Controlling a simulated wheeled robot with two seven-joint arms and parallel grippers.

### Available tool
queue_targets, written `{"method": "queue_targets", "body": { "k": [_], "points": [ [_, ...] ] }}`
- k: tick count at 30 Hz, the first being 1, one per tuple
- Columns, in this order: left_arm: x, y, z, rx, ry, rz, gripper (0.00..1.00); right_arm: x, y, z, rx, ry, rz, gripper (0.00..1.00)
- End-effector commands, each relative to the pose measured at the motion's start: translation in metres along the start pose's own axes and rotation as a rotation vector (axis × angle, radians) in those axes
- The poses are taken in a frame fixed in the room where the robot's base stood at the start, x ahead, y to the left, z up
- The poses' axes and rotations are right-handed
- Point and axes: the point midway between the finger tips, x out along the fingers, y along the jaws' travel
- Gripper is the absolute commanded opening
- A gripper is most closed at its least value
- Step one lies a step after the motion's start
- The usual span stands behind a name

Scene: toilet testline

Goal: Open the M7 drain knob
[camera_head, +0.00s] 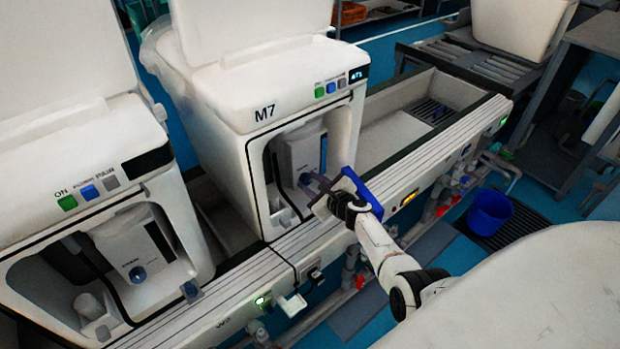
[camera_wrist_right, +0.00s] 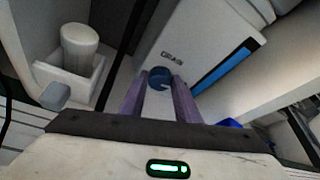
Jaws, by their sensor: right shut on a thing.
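The white M7 unit (camera_head: 262,98) stands in the middle of the head view with its front bay open. Inside the bay is a pale canister (camera_head: 304,150) with a dark blue stripe. The blue drain knob (camera_head: 305,179) sits low on the canister's front. My right gripper (camera_head: 318,187) reaches into the bay from the right and is shut on the knob. In the right wrist view the round blue knob (camera_wrist_right: 160,77) shows between the tips of the two purple fingers (camera_wrist_right: 160,92). My left gripper is not in view.
A similar white unit (camera_head: 80,140) stands at the left with its own canister (camera_head: 132,245). A ribbed rail (camera_head: 290,250) runs along the front of the line. A blue bucket (camera_head: 489,211) stands on the floor at the right. An empty trough (camera_head: 400,125) lies right of M7.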

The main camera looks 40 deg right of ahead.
Motion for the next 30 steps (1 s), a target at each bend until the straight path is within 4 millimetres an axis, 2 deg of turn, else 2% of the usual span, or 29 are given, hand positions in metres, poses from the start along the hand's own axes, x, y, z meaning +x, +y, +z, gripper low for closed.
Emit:
{"method": "queue_targets", "body": {
  "k": [9, 23, 24, 27, 30],
  "points": [
    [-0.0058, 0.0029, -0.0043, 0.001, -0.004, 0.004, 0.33, -0.0001, -0.0009, 0.0, 0.088, 0.0, 0.038, 0.07],
    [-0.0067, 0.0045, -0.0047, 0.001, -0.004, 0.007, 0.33, 0.0001, -0.0007, -0.0006, 0.099, 0.0, 0.042, 0.07],
    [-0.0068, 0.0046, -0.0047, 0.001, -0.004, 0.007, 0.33, 0.0001, -0.0007, -0.0006, 0.098, 0.0, 0.042, 0.33],
    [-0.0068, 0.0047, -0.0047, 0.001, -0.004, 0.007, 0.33, 0.0001, -0.0008, -0.0005, 0.098, 0.0, 0.042, 0.48],
    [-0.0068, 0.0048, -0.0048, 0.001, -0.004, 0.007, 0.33, 0.0001, -0.0009, -0.0004, 0.098, 0.0, 0.042, 0.48]
  ]
}}
